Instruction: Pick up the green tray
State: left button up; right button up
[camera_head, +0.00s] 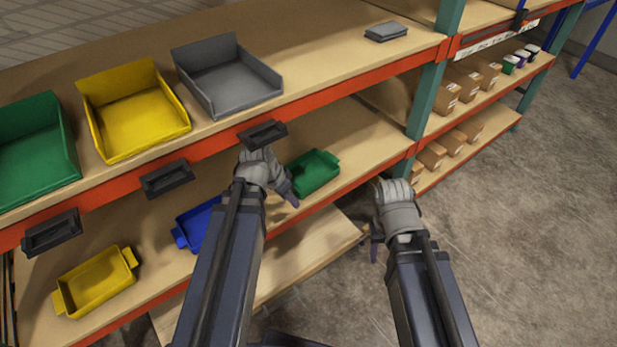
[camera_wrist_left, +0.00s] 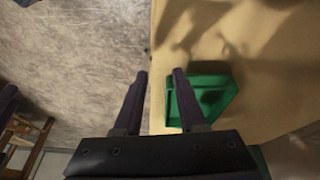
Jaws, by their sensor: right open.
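The small green tray (camera_head: 315,172) lies on the middle shelf, right of the small blue tray. My left gripper (camera_head: 291,190) is just left of its near end in the head view. In the left wrist view, the fingers of my left gripper (camera_wrist_left: 161,73) are apart with nothing between them. There the green tray (camera_wrist_left: 214,98) lies partly behind the right finger, and I cannot tell whether they touch. My right gripper (camera_head: 376,243) is open and empty, over the floor beside the shelf; its fingers are partly hidden by its wrist.
A blue tray (camera_head: 194,228), partly hidden by my left arm, and a yellow tray (camera_head: 97,281) share the shelf. Above are green (camera_head: 35,150), yellow (camera_head: 135,115) and grey (camera_head: 228,80) bins. The orange shelf edge (camera_head: 352,188) runs close by. Floor (camera_head: 510,220) is clear at right.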

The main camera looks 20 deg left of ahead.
aim_at(313, 186)
pick_arm(q)
jog(key=shift+w+a+r+m, duration=0.25)
jog(key=shift+a+m, duration=0.25)
jog(key=w+d, duration=0.1)
jog(key=w, duration=0.1)
jog(key=w+d, duration=0.3)
jog(key=w, duration=0.2)
jog(key=shift+d, duration=0.3)
jog(key=shift+w, duration=0.15)
jog(key=shift+w+d, duration=0.15)
jog(key=shift+w, duration=0.1)
jog(key=shift+w+d, duration=0.3)
jog(key=shift+w, duration=0.2)
jog(key=shift+w+d, duration=0.3)
jog(key=shift+w, duration=0.2)
jog(key=b+x, duration=0.2)
jog(key=shift+w+d+f, duration=0.15)
jog(key=shift+d+f, duration=0.05)
jog(key=shift+w+d+f+b, duration=0.1)
jog(key=shift+w+f+b, duration=0.1)
jog(key=shift+f+b, duration=0.25)
jog(key=shift+r, duration=0.15)
